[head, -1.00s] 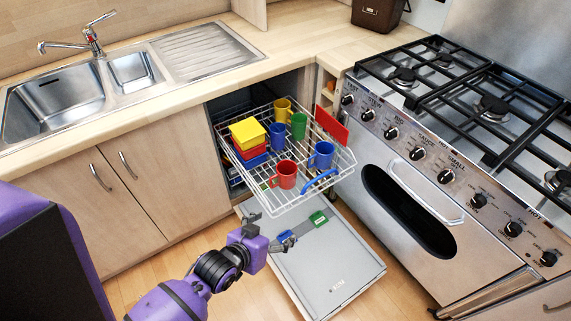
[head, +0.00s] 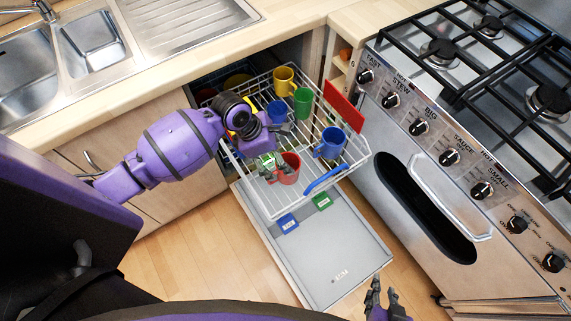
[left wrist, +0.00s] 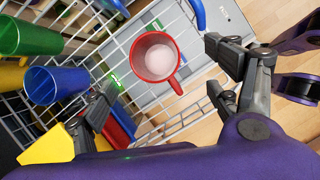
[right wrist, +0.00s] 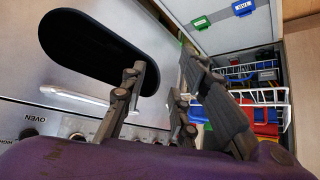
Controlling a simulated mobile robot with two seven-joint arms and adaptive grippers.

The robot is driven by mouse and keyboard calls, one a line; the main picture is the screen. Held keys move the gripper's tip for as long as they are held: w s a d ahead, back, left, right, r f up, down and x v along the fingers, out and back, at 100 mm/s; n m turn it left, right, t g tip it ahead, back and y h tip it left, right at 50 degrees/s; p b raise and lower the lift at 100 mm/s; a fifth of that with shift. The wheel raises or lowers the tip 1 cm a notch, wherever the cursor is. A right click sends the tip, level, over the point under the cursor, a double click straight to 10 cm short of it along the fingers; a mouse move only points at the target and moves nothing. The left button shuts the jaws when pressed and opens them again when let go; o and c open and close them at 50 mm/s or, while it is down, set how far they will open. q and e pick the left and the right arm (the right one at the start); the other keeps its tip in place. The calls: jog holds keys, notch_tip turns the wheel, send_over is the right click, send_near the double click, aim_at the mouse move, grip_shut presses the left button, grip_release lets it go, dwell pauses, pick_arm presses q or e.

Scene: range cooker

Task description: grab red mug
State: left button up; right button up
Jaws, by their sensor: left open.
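The red mug (head: 290,168) stands in the front part of the pulled-out white wire rack (head: 262,198). In the left wrist view the mug (left wrist: 157,62) shows its open top, with its handle toward the lower right. My left gripper (head: 272,168) is over the rack at the mug, partly covering it in the head view. In the left wrist view its fingers (left wrist: 162,64) are open, one on each side of the mug with gaps. My right gripper (head: 381,292) is low at the bottom of the head view; its fingers (right wrist: 162,66) are apart and empty.
A blue mug (head: 330,143) stands right of the red one. The lowered dishwasher door (head: 335,255) lies below; the cooker (head: 430,200) bounds the right side.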

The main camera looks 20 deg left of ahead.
pick_arm(q)
jog(key=shift+s+d+f, duration=0.15)
jog(key=shift+d+f, duration=0.1)
jog(key=shift+f, duration=0.35)
jog(key=x, duration=0.2)
jog(key=b+x, duration=0.1)
jog(key=x, duration=0.2)
jog(key=shift+w+a+f, duration=0.3)
jog(key=shift+w+f, duration=0.1)
jog(key=shift+w, duration=0.1)
jog(key=shift+d+f, duration=0.15)
jog(key=shift+f, duration=0.15)
jog(key=shift+w+f, duration=0.1)
jog(key=shift+w, duration=0.05)
jog(key=c, duration=2)
pick_arm(e)
jog(key=shift+s+d+f, duration=0.15)
jog(key=shift+s+f, duration=0.8)
jog(key=shift+f, duration=0.15)
jog(key=shift+w, duration=0.1)
